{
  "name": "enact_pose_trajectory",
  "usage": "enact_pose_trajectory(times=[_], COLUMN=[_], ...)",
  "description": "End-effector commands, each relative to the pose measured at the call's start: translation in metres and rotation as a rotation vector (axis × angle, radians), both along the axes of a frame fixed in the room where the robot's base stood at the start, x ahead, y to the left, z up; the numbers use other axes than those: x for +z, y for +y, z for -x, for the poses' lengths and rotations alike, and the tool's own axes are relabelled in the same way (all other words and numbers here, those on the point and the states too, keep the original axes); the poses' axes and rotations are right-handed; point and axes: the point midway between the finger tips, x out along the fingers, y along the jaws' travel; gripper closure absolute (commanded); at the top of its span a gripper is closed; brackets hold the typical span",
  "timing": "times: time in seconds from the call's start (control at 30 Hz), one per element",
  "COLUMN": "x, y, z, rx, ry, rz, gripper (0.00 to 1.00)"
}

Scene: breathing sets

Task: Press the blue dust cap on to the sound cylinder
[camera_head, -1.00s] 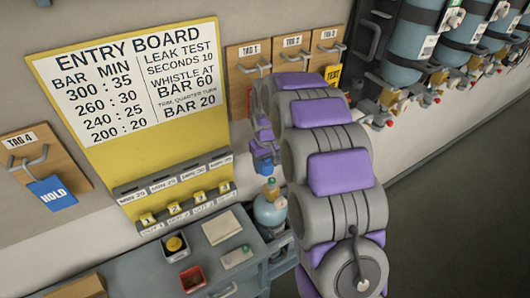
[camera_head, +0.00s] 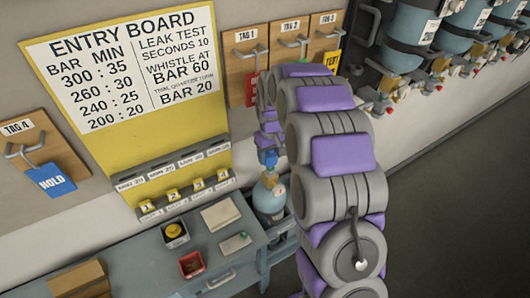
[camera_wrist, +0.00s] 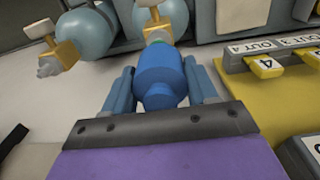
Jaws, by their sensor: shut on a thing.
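My gripper (camera_wrist: 160,72) is shut on the blue dust cap (camera_wrist: 160,88), with one finger on each side of it. Just beyond the cap in the wrist view is a blue cylinder (camera_wrist: 178,14) with a brass valve (camera_wrist: 155,33). A green band shows between cap and valve; I cannot tell whether they touch. In the head view the cap (camera_head: 268,159) is just above a blue cylinder (camera_head: 270,201) at the bench's end. My arm partly hides the gripper there.
A second cylinder (camera_wrist: 86,33) with a brass valve stands to the left in the wrist view. The yellow entry board (camera_head: 140,150) is on the wall behind. Open floor lies right.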

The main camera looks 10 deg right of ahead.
Motion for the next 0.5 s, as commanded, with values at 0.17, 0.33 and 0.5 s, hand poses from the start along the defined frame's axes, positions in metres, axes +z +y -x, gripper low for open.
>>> enact_pose_trajectory(times=[0.17, 0.33, 0.5], x=[-0.009, -0.016, -0.024], y=[0.004, 0.012, 0.013], z=[0.000, 0.000, 0.000], rx=[-0.001, 0.000, 0.000], ry=[-0.001, -0.001, 0.001], rz=[0.003, 0.009, 0.011], gripper=[0.71, 0.71, 0.71])
